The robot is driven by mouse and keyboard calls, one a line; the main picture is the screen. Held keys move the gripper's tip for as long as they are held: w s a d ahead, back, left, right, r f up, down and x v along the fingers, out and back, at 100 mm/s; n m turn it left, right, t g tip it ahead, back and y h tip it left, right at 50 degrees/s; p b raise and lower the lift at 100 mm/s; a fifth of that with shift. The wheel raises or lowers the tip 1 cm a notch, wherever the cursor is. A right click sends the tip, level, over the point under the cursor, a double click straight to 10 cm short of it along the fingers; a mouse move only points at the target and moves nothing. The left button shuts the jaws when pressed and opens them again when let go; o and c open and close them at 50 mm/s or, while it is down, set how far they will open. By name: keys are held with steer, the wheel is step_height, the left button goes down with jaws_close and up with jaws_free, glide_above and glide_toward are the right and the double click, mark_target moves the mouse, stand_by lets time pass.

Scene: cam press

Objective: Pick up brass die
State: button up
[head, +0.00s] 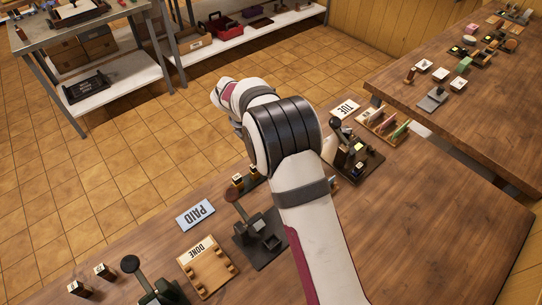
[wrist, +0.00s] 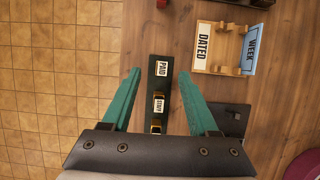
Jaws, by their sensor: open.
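My gripper (wrist: 160,74) is open in the wrist view, with one teal finger on each side of a narrow dark green rack (wrist: 168,86). Nothing is between the fingertips except the rack seen beyond them. The rack holds small dies in a row: one with a white PAID label (wrist: 161,69), one with a white label and brass-coloured edge (wrist: 158,104), and a brass-and-dark one (wrist: 156,125) near the gripper body. I cannot tell for sure which is the brass die. In the head view, two small dies (head: 244,178) show beside my arm, which hides the gripper.
A wooden tray marked DATED (wrist: 205,44) with a blue WEEK card (wrist: 252,50) lies right of the rack. In the head view, a dark press (head: 260,240), a DONE tray (head: 207,268) and a PAID card (head: 195,214) stand nearby.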

steer(key=x, duration=0.4)
steer(key=s+x, duration=0.1)
steer(key=x, duration=0.2)
steer(key=shift+a+f, duration=0.1)
steer(key=shift+a, duration=0.1)
jaws_close()
